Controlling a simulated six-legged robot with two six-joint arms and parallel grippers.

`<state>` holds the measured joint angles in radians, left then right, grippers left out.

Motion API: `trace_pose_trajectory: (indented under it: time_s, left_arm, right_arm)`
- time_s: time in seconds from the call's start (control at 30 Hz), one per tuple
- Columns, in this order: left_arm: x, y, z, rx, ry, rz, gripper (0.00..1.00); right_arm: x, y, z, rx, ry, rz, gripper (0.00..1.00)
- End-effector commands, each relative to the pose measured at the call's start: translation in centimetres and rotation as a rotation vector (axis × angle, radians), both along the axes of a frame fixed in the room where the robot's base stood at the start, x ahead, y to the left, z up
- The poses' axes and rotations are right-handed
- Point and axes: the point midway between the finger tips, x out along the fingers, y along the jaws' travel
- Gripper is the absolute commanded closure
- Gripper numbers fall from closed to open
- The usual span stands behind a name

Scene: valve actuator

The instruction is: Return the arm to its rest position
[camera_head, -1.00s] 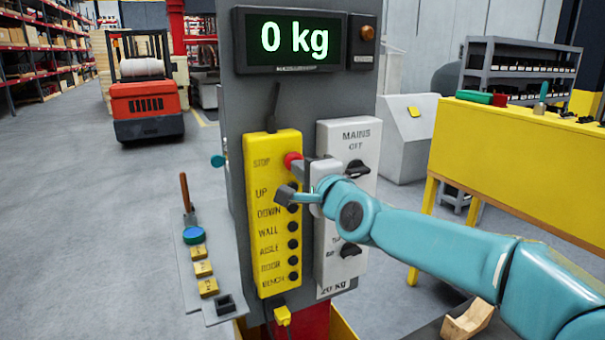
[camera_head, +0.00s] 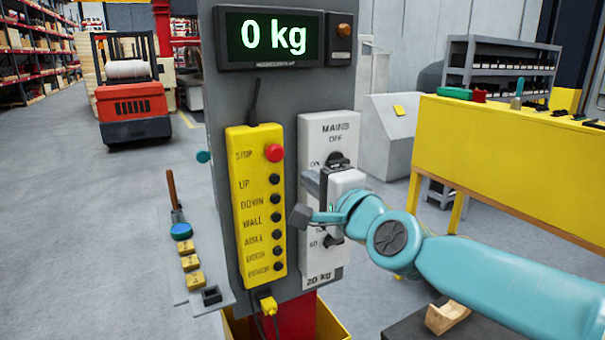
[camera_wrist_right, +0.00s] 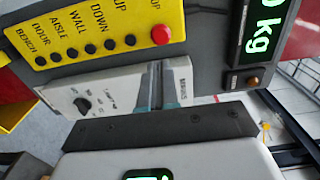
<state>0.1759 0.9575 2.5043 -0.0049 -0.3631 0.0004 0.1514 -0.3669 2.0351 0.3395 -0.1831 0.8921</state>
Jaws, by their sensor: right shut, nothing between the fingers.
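My right arm (camera_head: 455,270) is teal and reaches in from the right in the head view. Its gripper (camera_head: 306,200) is in front of the white mains panel (camera_head: 322,278), just right of the yellow button box (camera_head: 240,215). In the right wrist view the fingers of the gripper (camera_wrist_right: 155,88) are together and empty, in front of the white panel (camera_wrist_right: 98,85). I cannot tell whether they touch it. The gripper hides part of the panel's middle. My left gripper is not in view.
A display (camera_head: 272,38) reads 0 kg above the panels. A shelf with a blue button (camera_head: 181,231) and a lever (camera_head: 172,190) stands at left. A yellow bench (camera_head: 500,160) stands at right. A wooden block (camera_head: 447,314) is near my forearm.

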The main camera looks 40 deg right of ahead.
Motion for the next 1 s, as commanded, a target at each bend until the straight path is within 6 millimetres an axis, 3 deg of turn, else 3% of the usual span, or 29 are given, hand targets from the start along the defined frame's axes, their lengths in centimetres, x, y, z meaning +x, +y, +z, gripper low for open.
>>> trace_pose_trajectory:
  time_s: [0.2,0.77,0.87,0.97,1.0]
  left_arm:
    - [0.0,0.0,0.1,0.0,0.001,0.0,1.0]
    - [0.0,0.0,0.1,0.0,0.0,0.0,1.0]
    - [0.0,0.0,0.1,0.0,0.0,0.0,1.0]
    - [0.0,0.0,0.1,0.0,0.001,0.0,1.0]
    - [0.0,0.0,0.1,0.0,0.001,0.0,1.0]
  right_arm:
    - [-1.3,0.3,0.0,0.0,0.0,0.0,1.0]
    - [-1.2,0.4,-0.3,0.002,0.007,0.001,1.0]
    - [0.6,0.8,-2.6,0.01,0.061,0.019,1.0]
    - [3.7,2.1,-8.0,0.029,0.18,0.06,1.0]
    - [5.0,3.0,-11.0,0.037,0.244,0.082,1.0]
